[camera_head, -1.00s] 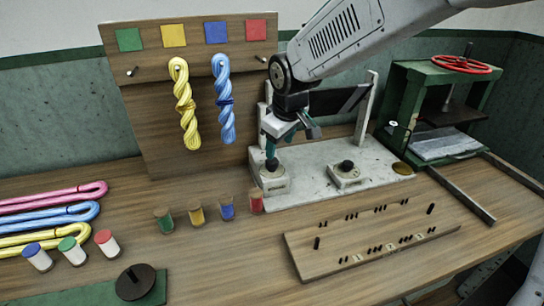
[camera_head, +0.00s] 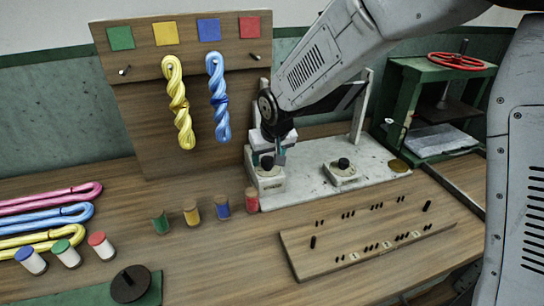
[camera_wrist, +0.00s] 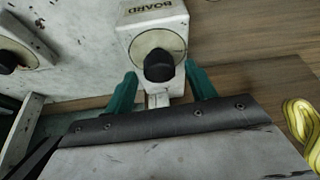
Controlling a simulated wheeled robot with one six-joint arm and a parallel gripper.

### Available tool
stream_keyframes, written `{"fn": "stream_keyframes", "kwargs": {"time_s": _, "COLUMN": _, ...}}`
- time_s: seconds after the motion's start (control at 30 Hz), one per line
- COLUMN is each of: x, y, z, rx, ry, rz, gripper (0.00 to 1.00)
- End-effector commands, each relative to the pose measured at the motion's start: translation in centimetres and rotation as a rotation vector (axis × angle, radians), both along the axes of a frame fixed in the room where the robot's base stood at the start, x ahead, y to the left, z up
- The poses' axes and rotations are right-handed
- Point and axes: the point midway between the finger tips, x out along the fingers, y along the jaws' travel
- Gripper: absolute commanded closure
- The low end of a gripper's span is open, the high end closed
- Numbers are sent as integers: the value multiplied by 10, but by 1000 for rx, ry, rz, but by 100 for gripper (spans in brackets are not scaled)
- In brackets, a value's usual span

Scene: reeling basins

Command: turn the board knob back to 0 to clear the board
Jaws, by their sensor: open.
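The board knob is a black knob on a round pale dial, on a small white box lettered BOARD, and it fills the middle of the wrist view (camera_wrist: 158,66). In the head view it is the left of two black knobs (camera_head: 267,162) on the pale stone-like base. My gripper (camera_wrist: 160,72) is open, with its teal fingers apart on either side of the knob box in the wrist view. In the head view my gripper (camera_head: 274,154) hangs right at the knob. Whether a finger touches the knob, and the dial's reading, I cannot tell.
A second knob box (camera_head: 343,172) stands to the right on the same base (camera_head: 310,190). Four coloured small cups (camera_head: 222,207) stand in front. A pegged wooden board (camera_head: 370,240) lies at front right. Yellow and blue skeins hang on the back panel (camera_head: 150,110).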

Motion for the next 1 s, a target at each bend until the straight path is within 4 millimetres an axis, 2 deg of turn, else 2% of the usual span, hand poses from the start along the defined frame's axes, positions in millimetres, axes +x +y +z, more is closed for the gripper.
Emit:
{"fn": "stream_keyframes", "kwargs": {"time_s": 0.27, "x": 1, "y": -1, "z": -3, "rx": -1, "ry": 0, "rz": -1, "gripper": 44}}
{"fn": "stream_keyframes", "kwargs": {"time_s": 0.3, "x": 1, "y": -1, "z": -3, "rx": -1, "ry": 0, "rz": -1, "gripper": 47}}
{"fn": "stream_keyframes", "kwargs": {"time_s": 0.4, "x": 1, "y": -1, "z": -3, "rx": -1, "ry": 0, "rz": -1, "gripper": 75}}
{"fn": "stream_keyframes", "kwargs": {"time_s": 0.47, "x": 1, "y": -1, "z": -3, "rx": -1, "ry": 0, "rz": -1, "gripper": 89}}
{"fn": "stream_keyframes", "kwargs": {"time_s": 0.53, "x": 2, "y": -1, "z": -3, "rx": -1, "ry": 0, "rz": -1, "gripper": 89}}
{"fn": "stream_keyframes", "kwargs": {"time_s": 0.57, "x": 2, "y": -13, "z": -3, "rx": -1, "ry": 1, "rz": -4, "gripper": 88}}
{"fn": "stream_keyframes", "kwargs": {"time_s": 0.77, "x": 3, "y": -7, "z": -3, "rx": -2, "ry": 1, "rz": 16, "gripper": 89}}
{"fn": "stream_keyframes", "kwargs": {"time_s": 1.0, "x": 3, "y": -6, "z": -3, "rx": -1, "ry": 1, "rz": 127, "gripper": 89}}
